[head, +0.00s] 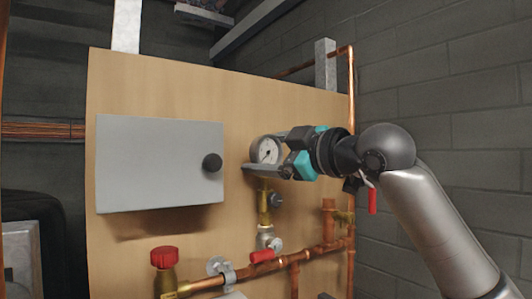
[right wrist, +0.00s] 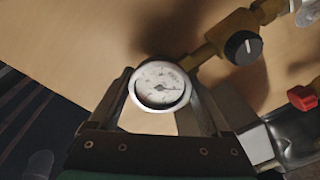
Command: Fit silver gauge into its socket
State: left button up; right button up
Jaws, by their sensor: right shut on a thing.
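The silver gauge (head: 267,150) has a round white dial and a metal rim. It is held in front of the wooden board, its dial turned outward. My right gripper (head: 264,153) comes in from the right and is shut on the gauge, one finger on each side. The right wrist view shows the gauge (right wrist: 160,86) between the two fingers. A brass fitting (head: 264,203) with a dark knob rises just below the gauge. It also shows in the right wrist view (right wrist: 206,50), close by the gauge rim. The joint between them is hidden, so I cannot tell whether they touch. My left gripper is not in view.
A grey box (head: 160,165) with a black knob is on the board (head: 245,90) left of the gauge. Copper pipes (head: 310,252), a red valve handle (head: 165,257) and a red lever (head: 262,255) lie below. A grey block wall (head: 450,90) stands at the right.

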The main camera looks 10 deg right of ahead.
jog(key=shift+f, duration=0.85)
dwell(0.7)
jog(key=o, duration=1.6)
jog(key=shift+c, duration=0.2)
jog(key=shift+s, duration=0.1)
jog(key=b+v, duration=0.2)
jog(key=v, duration=0.6)
jog(key=shift+d, duration=0.15)
jog(key=shift+s, duration=0.15)
